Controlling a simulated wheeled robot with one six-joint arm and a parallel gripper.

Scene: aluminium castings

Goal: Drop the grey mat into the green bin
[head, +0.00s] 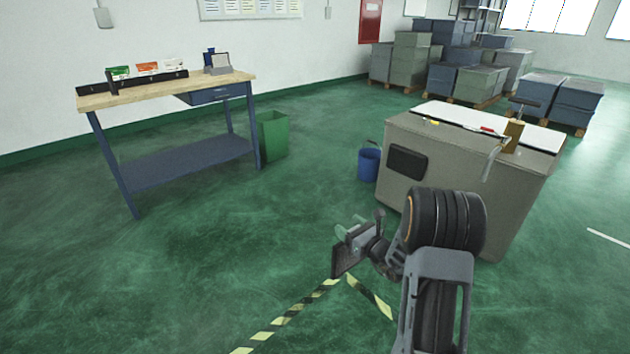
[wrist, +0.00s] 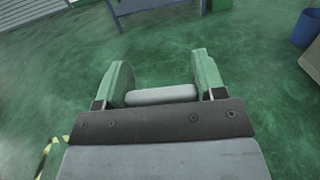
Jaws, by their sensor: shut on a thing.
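The grey mat (wrist: 161,95) shows in the wrist view as a light grey, rounded strip lying crosswise between my two green fingers. My gripper (wrist: 159,82) is shut on it, and the mat is held clear above the floor. In the head view my gripper (head: 360,225) is over open floor at lower centre; I cannot clearly make out the mat there. The green bin (head: 273,138) stands on the floor at the right end of the workbench, farther off and to the left of my gripper. Its lower part shows at the top edge of the wrist view (wrist: 218,5).
The workbench (head: 165,88) with a blue lower shelf stands at left. A blue bucket (head: 368,165) stands beside a large grey cabinet (head: 450,185) at right. Stacked crates (head: 455,70) are at the back. The green floor between my gripper and the bin looks clear.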

